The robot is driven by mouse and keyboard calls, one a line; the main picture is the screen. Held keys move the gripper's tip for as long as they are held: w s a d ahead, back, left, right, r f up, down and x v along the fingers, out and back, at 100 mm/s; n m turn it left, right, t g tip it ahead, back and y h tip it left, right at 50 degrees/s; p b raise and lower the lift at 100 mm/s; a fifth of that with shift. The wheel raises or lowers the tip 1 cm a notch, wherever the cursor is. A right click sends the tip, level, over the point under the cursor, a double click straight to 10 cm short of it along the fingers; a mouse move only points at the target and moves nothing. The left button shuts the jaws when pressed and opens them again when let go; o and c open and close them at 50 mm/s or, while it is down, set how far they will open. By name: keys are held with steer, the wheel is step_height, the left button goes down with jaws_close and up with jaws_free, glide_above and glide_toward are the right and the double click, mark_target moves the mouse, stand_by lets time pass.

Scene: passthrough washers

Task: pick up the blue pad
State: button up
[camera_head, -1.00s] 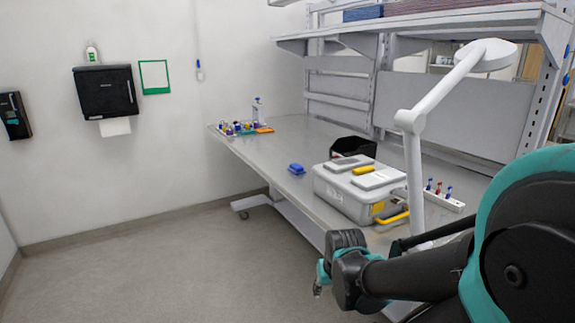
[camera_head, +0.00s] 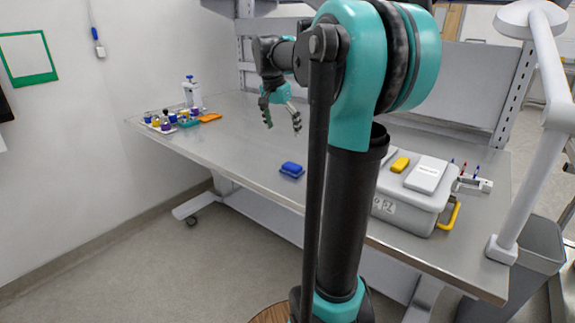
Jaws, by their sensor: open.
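The blue pad (camera_head: 291,169) is a small block lying on the metal table (camera_head: 235,150), near its front edge. It sits left of the grey case, just left of my upright arm column. My gripper (camera_head: 282,121) hangs over the table behind the pad in the picture, with its fingers pointing down. The fingers are spread apart and nothing is between them. The gripper and the pad are apart.
Small coloured items (camera_head: 165,122), an orange piece (camera_head: 210,117) and a bottle (camera_head: 192,91) stand at the table's far left.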

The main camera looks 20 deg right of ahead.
steer(key=w+r, duration=0.1)
glide_above(292, 165)
steer(key=a, duration=0.2)
steer(key=shift+m, duration=0.3)
steer(key=f, duration=1)
steer(key=shift+s+d+f, duration=0.15)
steer(key=shift+s+f, duration=0.15)
steer(key=shift+s, duration=0.05)
steer(key=shift+s+x, duration=0.15)
steer(key=shift+x, duration=1.4)
steer(key=shift+s+x, duration=0.15)
steer(key=shift+x, duration=1.35)
steer(key=shift+c, duration=0.6)
steer(key=c, duration=1.1)
steer(key=shift+o, duration=0.2)
step_height(292, 165, up, 20)
